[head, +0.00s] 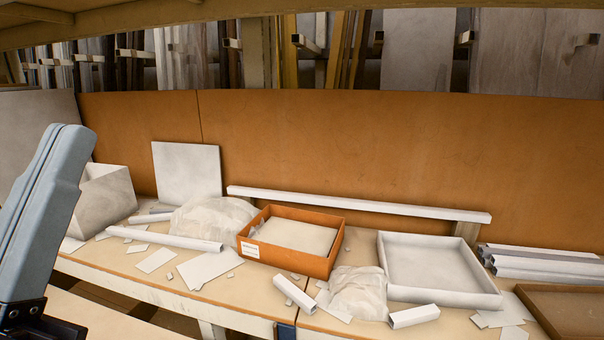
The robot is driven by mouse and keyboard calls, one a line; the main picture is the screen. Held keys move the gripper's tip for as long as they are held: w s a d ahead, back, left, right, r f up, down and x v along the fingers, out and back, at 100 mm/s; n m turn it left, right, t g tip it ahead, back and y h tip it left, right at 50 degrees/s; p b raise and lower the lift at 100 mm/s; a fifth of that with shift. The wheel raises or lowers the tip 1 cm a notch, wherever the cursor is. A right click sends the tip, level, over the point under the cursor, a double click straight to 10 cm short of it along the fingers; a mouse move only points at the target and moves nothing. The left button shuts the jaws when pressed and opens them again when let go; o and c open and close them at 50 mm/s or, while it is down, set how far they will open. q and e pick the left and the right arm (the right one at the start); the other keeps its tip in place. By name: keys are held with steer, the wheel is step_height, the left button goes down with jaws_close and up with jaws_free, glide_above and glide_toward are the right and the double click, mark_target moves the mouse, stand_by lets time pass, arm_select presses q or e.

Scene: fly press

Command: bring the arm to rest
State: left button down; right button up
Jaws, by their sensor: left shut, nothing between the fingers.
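My left arm comes in at the left edge of the head view as a blue-grey link standing at a slant. The dark part of my left gripper (40,322) shows below it in the bottom left corner, cut off by the frame. It is shut and I see nothing held in it. It is in front of the bench, apart from the things on it. My right gripper is not in view.
The bench (140,262) holds an orange box (290,258), a white tray (440,268), a white bin (103,200), crumpled plastic (215,218), white bars (165,237) and scraps. A brown tray (570,312) is at right. An orange panel (330,145) stands behind.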

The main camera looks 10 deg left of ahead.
arm_select(q)
step_height(320, 180, up, 32)
steer(key=w+n+p, duration=0.1)
steer(key=p, duration=3.1)
steer(key=shift+g+p, duration=0.35)
steer(key=shift+g, duration=0.05)
steer(key=shift+a+y, duration=0.1)
steer(key=shift+y, duration=0.2)
